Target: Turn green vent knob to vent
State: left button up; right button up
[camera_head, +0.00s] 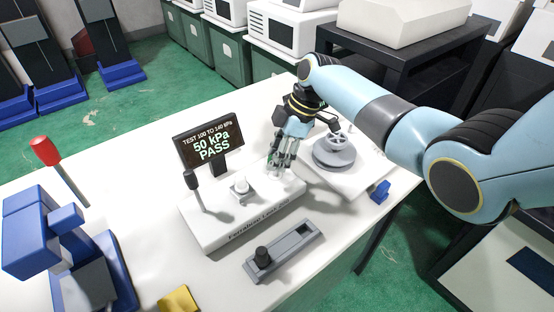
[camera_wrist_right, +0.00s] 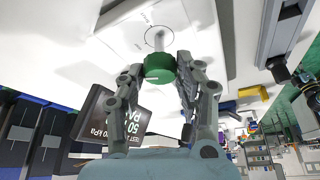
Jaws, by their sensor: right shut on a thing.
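The green vent knob (camera_wrist_right: 158,68) sits between the fingertips of my right gripper (camera_wrist_right: 160,72) in the right wrist view, with a pale line on its edge. My right gripper (camera_head: 283,160) points down over the back right part of the white test box (camera_head: 235,227) in the head view and is shut on the knob. In the head view the fingers mostly hide the knob. My left gripper is in neither view.
A black display (camera_head: 208,146) reads "TEST 100 TO 140 kPa, 50 kPa PASS". A black-topped lever (camera_head: 192,181) and a round fitting (camera_head: 240,188) stand on the box. A grey handwheel (camera_head: 335,152) is right of my gripper. A grey slotted block (camera_head: 285,250) lies in front.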

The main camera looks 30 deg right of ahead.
jog(key=n+g+b, duration=0.2)
jog(key=n+b, duration=0.1)
jog(key=n, duration=0.1)
jog(key=shift+w+n, duration=0.15)
jog(key=shift+n, duration=0.25)
dwell(0.4)
jog(key=o, duration=1.1)
jog(key=shift+o, duration=0.2)
jog(key=shift+r, duration=0.1)
jog(key=v, duration=1.1)
jog(key=shift+d+r, duration=0.2)
jog(key=shift+r, duration=0.15)
